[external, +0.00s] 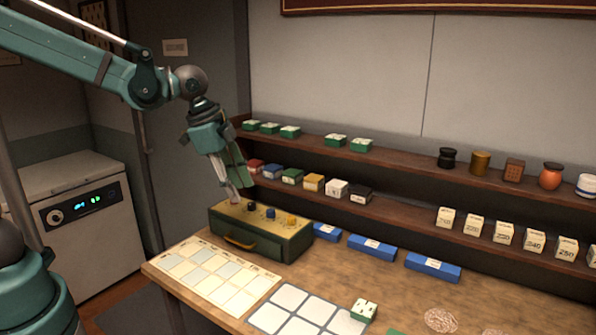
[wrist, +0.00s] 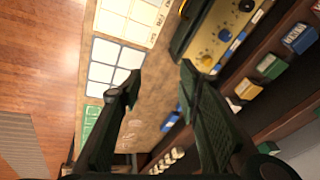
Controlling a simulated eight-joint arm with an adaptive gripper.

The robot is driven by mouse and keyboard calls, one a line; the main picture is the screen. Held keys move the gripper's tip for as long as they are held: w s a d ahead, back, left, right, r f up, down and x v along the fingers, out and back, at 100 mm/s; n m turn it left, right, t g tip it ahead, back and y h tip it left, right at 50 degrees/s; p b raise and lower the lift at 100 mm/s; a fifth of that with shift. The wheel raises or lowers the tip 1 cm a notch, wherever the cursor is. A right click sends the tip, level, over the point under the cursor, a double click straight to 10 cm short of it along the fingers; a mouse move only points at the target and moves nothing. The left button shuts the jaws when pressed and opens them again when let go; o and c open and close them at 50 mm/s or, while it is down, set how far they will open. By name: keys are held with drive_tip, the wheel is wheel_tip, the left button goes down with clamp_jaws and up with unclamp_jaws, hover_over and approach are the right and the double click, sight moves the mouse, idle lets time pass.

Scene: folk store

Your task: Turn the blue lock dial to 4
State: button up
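A dark green lock box (external: 245,240) with a yellow handle and a tan top stands at the back of the wooden table in the external view. Several small dials sit in a row on its top. Dial markings are too small to read. My gripper (external: 236,190) hangs above the left end of the box. In the wrist view its fingers (wrist: 160,72) are apart with nothing between them.
Blue boxes (external: 372,246) lie right of the lock box. A card with squares (external: 217,278) and a white grid (external: 297,310) lie in front, with a green-and-white block (external: 363,310). Shelves (external: 400,211) with small boxes and jars run along the back wall.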

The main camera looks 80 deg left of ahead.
drive_tip(key=w+a+f+m+g+p, duration=0.2)
drive_tip(key=w+a+f+p, duration=0.15)
drive_tip(key=w+a, duration=0.6)
drive_tip(key=m+g+p, duration=0.1)
drive_tip(key=m+p, duration=0.1)
approach(271, 210)
drive_tip(key=shift+d+h, duration=0.15)
drive_tip(key=shift+h, duration=0.15)
drive_tip(key=shift+a+f, duration=0.4)
drive_tip(key=shift+f, duration=0.05)
drive_tip(key=shift+w+a+f, duration=0.1)
drive_tip(key=shift+f, duration=3.75)
drive_tip(key=shift+c, duration=0.4)
drive_tip(key=c, duration=0.8)
